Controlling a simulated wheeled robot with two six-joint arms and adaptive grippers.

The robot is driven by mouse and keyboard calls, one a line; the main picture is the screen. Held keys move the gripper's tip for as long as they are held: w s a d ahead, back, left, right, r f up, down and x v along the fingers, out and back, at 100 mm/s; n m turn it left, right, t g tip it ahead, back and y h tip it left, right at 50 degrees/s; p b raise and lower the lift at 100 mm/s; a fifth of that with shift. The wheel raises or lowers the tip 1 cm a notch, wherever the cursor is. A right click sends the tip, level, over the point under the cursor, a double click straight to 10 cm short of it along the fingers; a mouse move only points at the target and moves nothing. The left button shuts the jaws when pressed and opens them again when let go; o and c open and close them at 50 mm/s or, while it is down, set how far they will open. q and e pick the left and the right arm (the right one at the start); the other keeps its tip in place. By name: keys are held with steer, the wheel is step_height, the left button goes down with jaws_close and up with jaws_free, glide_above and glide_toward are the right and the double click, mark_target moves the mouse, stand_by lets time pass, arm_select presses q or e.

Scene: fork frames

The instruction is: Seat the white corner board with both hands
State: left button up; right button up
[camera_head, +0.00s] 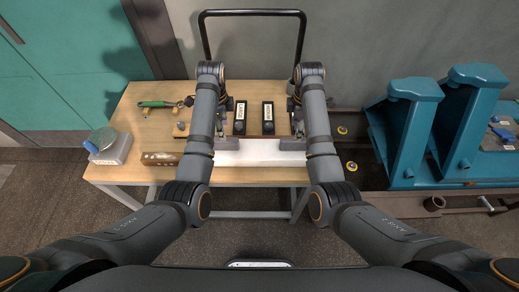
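The white corner board (260,153) lies as a pale strip across the front part of the wooden table, between my two arms. Its two ends pass under or behind my forearms and grey parts, so its full outline is hidden. My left gripper (222,128) is at the board's left end and my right gripper (296,125) is at its right end. Both point down close to the table. My wrists and forearms cover most of both grippers. I cannot tell whether the fingers are open or touch the board.
Two black blocks with white labels (240,118) (268,117) stand behind the board. A black tube frame (252,12) rises behind. Teal stands (405,135) are right of the table (125,172).

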mark_target(227, 141)
arm_select(q)
steer(key=f, duration=0.3)
steer(key=shift+w+f, duration=0.35)
steer(key=shift+f, duration=0.05)
arm_select(e)
steer(key=f, duration=0.4)
steer(key=shift+w, duration=0.35)
arm_select(q)
steer(key=f, duration=0.4)
steer(key=shift+s+f, duration=0.3)
arm_select(e)
steer(key=f, duration=0.4)
steer(key=shift+s+f, duration=0.25)
arm_select(q)
steer(key=shift+w+f, duration=0.2)
steer(key=shift+f, duration=0.35)
arm_select(e)
steer(key=shift+w+f, duration=0.15)
steer(key=shift+f, duration=0.4)
arm_select(q)
steer(key=shift+s+r, duration=0.1)
arm_select(e)
steer(key=shift+r, duration=0.1)
arm_select(q)
jaws_close()
arm_select(e)
jaws_close()
